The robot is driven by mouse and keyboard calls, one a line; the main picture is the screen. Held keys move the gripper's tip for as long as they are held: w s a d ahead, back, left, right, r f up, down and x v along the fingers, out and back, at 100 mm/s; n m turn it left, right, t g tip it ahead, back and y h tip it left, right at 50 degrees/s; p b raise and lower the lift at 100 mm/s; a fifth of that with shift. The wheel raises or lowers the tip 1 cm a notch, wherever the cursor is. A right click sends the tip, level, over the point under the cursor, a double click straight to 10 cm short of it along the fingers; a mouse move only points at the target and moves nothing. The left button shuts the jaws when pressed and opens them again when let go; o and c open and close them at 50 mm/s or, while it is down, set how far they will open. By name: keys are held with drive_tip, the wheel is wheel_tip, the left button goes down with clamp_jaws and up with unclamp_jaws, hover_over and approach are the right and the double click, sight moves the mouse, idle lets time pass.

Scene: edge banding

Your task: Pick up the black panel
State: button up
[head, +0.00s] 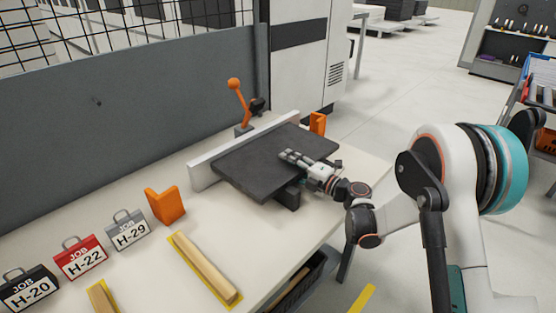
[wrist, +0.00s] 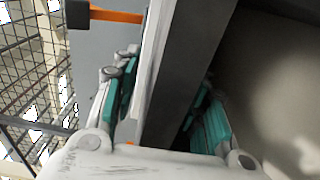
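The black panel (head: 262,163) lies flat on a raised support on the bench, alongside a white upright fence (head: 212,162). My gripper (head: 300,160) is at the panel's right edge. One finger shows above the panel's top; the other is hidden below it in the head view. In the wrist view my gripper (wrist: 167,100) has its teal-padded fingers spread on either side of the panel's dark edge (wrist: 188,65). A small gap shows beside the left finger. Firm contact with the right finger cannot be made out.
An orange-knobbed lever (head: 238,97) stands behind the fence. Orange brackets (head: 165,205) stand at both ends. Job cases (head: 128,230) and a wooden strip (head: 205,268) on a yellow mark lie at the left and front. A grey partition (head: 110,120) runs behind the bench.

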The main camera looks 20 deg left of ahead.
drive_tip(key=shift+w+a, duration=0.15)
drive_tip(key=shift+a, duration=0.2)
clamp_jaws()
drive_tip(key=shift+r, duration=0.15)
